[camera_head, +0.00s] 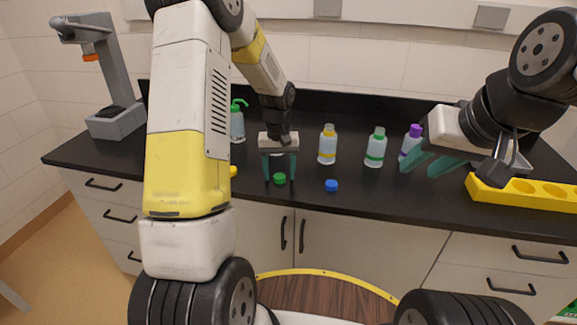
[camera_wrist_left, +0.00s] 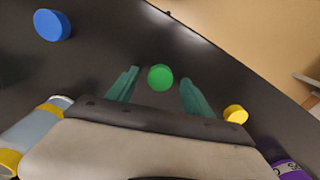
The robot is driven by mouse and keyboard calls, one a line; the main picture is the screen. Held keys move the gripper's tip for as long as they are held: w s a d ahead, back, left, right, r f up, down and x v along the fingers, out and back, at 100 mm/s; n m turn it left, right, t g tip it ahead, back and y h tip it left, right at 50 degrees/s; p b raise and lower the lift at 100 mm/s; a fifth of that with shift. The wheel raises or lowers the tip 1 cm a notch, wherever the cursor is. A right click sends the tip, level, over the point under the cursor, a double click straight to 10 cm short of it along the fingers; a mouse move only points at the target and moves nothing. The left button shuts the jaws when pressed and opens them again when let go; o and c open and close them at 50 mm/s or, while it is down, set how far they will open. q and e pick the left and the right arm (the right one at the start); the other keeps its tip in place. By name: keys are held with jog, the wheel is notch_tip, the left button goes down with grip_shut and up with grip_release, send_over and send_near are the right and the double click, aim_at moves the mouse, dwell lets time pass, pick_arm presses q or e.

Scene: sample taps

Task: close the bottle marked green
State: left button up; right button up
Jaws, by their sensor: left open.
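The bottle with a green band (camera_head: 375,150) stands upright on the black bench, right of centre in the head view. Its neck also looks green, and I cannot tell clearly what is on top. A green cap (camera_head: 280,179) lies on the bench near the front edge; it also shows in the left wrist view (camera_wrist_left: 160,77). My left gripper (camera_head: 280,172) points down with its teal fingers open on either side of the green cap, apart from it. My right gripper (camera_head: 417,172) is open and empty in front of the purple-marked bottle.
A blue cap (camera_head: 331,185) and a yellow cap (camera_head: 233,171) lie on either side. A yellow-marked bottle (camera_head: 327,147) and a purple-marked bottle (camera_head: 409,143) flank the green-marked one. A green-topped bottle (camera_head: 238,122) stands behind; a yellow rack (camera_head: 520,197) is at right.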

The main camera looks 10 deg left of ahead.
aim_at(279, 175)
dwell(0.3)
pick_arm(q)
grip_shut()
dwell(0.3)
jog(key=shift+r, duration=0.65)
notch_tip(279, 175, up, 2)
jog(key=shift+r, duration=0.1)
jog(key=s+d, duration=0.2)
jog(key=s, duration=0.5)
jog(key=s+d+r, duration=0.1)
jog(key=s+d, duration=0.1)
jog(key=s, duration=0.6)
jog(key=shift+s+d+r, duration=0.15)
jog(key=shift+d+r, duration=0.05)
jog(key=shift+d, duration=0.15)
